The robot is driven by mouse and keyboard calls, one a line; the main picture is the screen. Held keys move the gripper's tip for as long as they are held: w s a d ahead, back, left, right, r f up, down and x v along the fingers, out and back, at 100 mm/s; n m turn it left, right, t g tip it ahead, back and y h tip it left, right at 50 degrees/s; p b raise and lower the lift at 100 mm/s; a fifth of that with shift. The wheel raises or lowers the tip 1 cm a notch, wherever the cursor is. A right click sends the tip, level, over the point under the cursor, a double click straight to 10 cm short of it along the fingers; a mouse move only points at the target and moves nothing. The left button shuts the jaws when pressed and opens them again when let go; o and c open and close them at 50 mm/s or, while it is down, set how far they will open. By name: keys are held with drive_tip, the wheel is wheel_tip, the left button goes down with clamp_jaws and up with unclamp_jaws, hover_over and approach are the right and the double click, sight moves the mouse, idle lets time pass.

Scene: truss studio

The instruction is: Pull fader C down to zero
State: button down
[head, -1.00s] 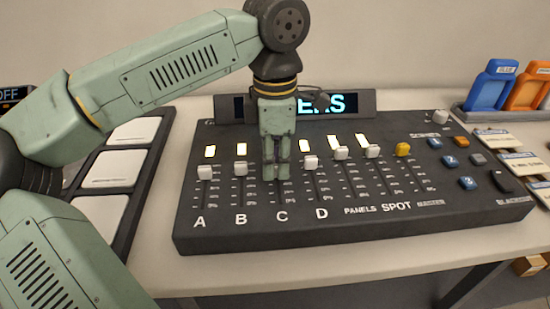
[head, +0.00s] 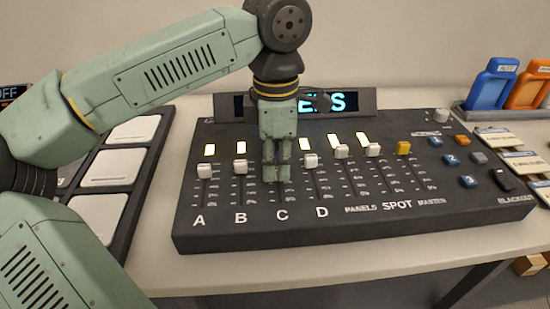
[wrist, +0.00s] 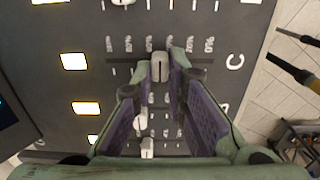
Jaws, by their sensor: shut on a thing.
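A dark lighting console (head: 350,215) carries a row of sliders with printed percent scales. My gripper (head: 277,179) points down over the slider marked C and hides its cap in the head view. In the wrist view the white cap of fader C (wrist: 160,66) stands between my two fingers, near the middle of its scale, in line with the letter C. The 0% end lies to the right there. My gripper is shut on this cap. The fader C lamp is hidden behind my gripper in the head view.
Neighbouring caps are close: fader B (head: 240,166) on the left, fader D (head: 311,160) on the right. Fader A (head: 205,171) and a yellow cap (head: 403,148) stand farther out. A display (head: 340,101) is behind. Pale pads (head: 115,168) lie left; blue and orange holders (head: 490,85) stand right.

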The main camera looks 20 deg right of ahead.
sight(279, 202)
drive_tip(key=s, duration=0.1)
drive_tip(key=s+a, duration=0.1)
drive_tip(key=s, duration=0.1)
drive_tip(key=s+b, duration=0.1)
drive_tip(key=s, duration=0.1)
drive_tip(key=shift+s+a, duration=0.1)
drive_tip(key=shift+a, duration=0.15)
drive_tip(key=c, duration=1.6)
unclamp_jaws()
wheel_tip(279, 202, up, 12)
drive_tip(key=shift+s, duration=0.1)
